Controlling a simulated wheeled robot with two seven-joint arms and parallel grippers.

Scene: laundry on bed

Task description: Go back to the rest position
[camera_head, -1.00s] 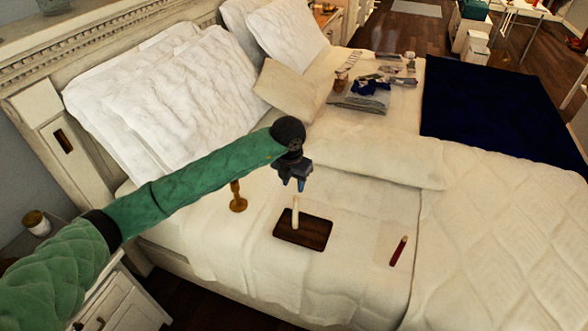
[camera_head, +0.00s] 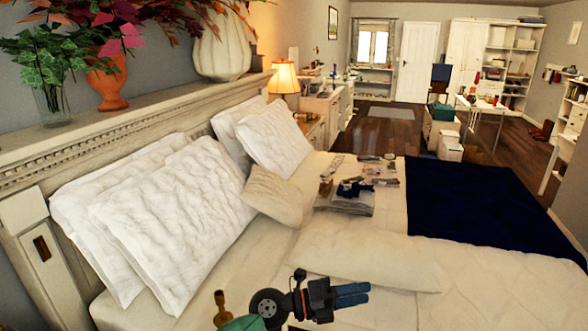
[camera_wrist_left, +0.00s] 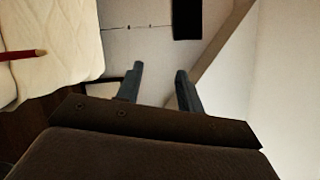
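My left gripper (camera_head: 368,294) is at the bottom of the head view, above the bed (camera_head: 440,270), with its dark blue fingers pointing right. In the left wrist view its two fingers (camera_wrist_left: 158,70) stand apart with nothing between them, so it is open and empty. A dark red candle-like stick (camera_wrist_left: 22,55) lies on the pale bedding at the upper left of the wrist view, apart from the gripper. A brass candlestick (camera_head: 219,300) shows in part at the bottom of the head view, left of my gripper. My right gripper is not in view.
White pillows (camera_head: 165,220) lean on the headboard (camera_head: 100,145). A long cushion (camera_head: 370,258) lies just beyond my gripper. Folded clothes (camera_head: 345,203) and a navy blanket (camera_head: 480,205) lie farther back. A lamp (camera_head: 285,78) stands beyond the headboard.

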